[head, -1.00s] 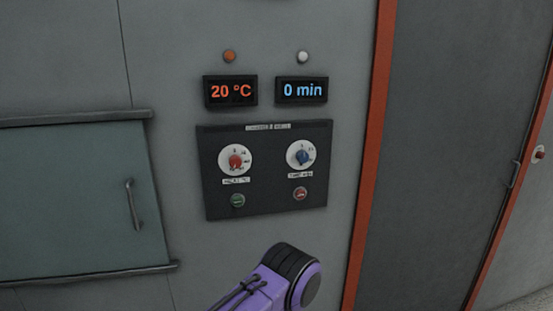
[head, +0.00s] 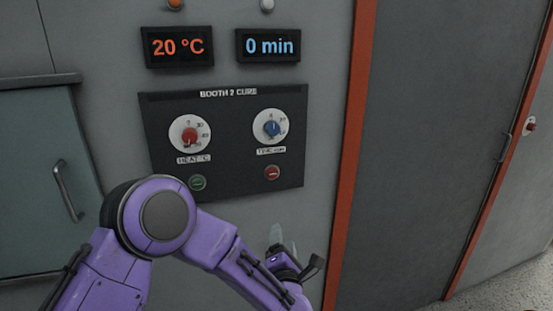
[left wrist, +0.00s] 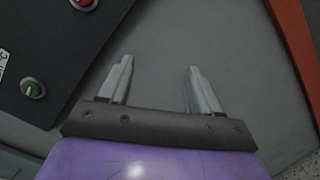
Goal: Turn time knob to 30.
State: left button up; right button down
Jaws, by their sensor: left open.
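The time knob (head: 270,128) is blue on a white dial, at the right of the black control panel (head: 224,170) in the head view. The time display (head: 268,46) above it reads 0 min. My left gripper (head: 283,240) is below the panel's lower right corner, apart from the knob. In the left wrist view its two fingers (left wrist: 158,85) are spread and empty, with bare grey wall beyond them. The time knob is outside the left wrist view. My right gripper is not in view.
A red heat knob (head: 190,135) sits left of the time knob, under a 20 °C display (head: 178,47). Below the knobs are a green button (head: 197,182) and a red button (head: 272,173). An orange door frame (head: 347,150) stands to the right; a handled hatch (head: 40,180) is left.

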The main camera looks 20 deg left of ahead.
pick_arm(q)
notch_tip(320, 180, up, 10)
jog(key=w+d+n+t+y, duration=0.1)
jog(key=w+d+n+y, duration=0.15)
jog(key=n, duration=0.55)
jog(key=n+g+y+b, duration=0.1)
jog(key=n+y, duration=0.5)
jog(key=n, duration=0.4)
send_near(274, 132)
jog(key=shift+h, duration=0.25)
jog(key=p+x, duration=0.1)
jog(key=x, duration=0.1)
jog(key=p+x, duration=0.1)
jog(key=x, duration=0.2)
jog(key=p+x, duration=0.1)
jog(key=x, duration=0.1)
jog(key=shift+w+a+r+p, duration=0.1)
jog(key=shift+a+r+p, duration=0.1)
jog(key=shift+r+p, duration=0.25)
jog(key=shift+w+a, duration=0.2)
jog(key=shift+w, duration=0.15)
jog(key=c, duration=1)
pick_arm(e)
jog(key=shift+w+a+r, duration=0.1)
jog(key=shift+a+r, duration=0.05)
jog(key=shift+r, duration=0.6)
